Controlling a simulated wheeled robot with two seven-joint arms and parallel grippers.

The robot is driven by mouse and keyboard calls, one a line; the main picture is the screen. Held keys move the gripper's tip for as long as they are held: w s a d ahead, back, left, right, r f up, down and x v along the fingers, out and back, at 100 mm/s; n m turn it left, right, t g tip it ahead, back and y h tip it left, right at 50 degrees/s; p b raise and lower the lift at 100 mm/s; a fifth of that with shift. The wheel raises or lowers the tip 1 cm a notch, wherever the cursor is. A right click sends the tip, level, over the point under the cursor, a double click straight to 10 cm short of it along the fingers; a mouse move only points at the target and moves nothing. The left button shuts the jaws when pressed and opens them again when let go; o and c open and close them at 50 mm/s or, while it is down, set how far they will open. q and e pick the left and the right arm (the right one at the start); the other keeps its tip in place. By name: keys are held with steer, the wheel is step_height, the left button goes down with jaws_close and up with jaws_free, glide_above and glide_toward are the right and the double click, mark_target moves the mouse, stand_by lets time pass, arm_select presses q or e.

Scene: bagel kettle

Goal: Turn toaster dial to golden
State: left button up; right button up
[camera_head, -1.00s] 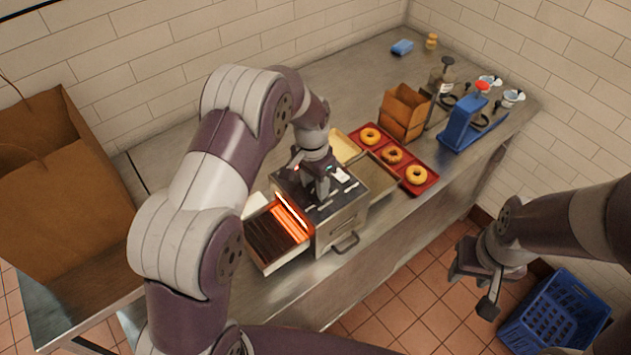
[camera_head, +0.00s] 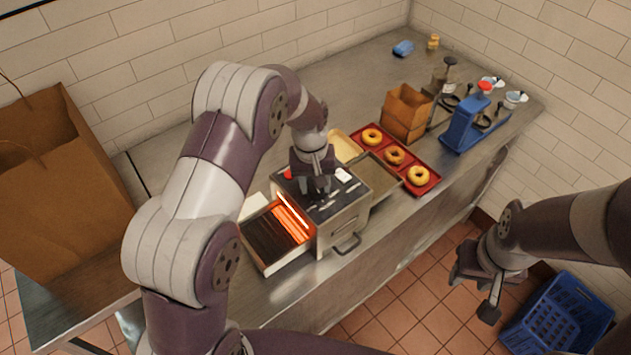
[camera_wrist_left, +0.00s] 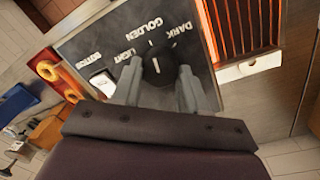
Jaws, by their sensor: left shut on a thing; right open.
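The toaster (camera_head: 335,218) stands on the steel counter, its conveyor glowing orange at the left end. In the left wrist view, its dark top panel (camera_wrist_left: 80,42) carries the words LIGHT, GOLDEN and DARK around a round black dial (camera_wrist_left: 158,68). My left gripper (camera_head: 318,190) is over the panel from above, shut on the dial; its fingers (camera_wrist_left: 155,88) lie on both sides of the dial in the left wrist view. I cannot tell clearly which mark the dial points at. My right gripper (camera_head: 474,290) is open and empty, off the counter's front edge.
A red tray (camera_head: 408,170) with bagels lies right of the toaster, with a brown paper bag (camera_head: 405,115) and a blue slicer-like device (camera_head: 468,125) behind. A large brown bag (camera_head: 60,190) stands left. A blue crate (camera_head: 556,315) is on the floor.

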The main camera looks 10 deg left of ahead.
arm_select(q)
steer(key=shift+r+n, duration=0.1)
steer(key=shift+n, duration=0.7)
steer(key=o, duration=1)
steer(key=shift+o, duration=0.2)
steer(key=shift+s+d, duration=0.1)
steer(key=shift+s, duration=0.05)
steer(key=shift+r, duration=0.1)
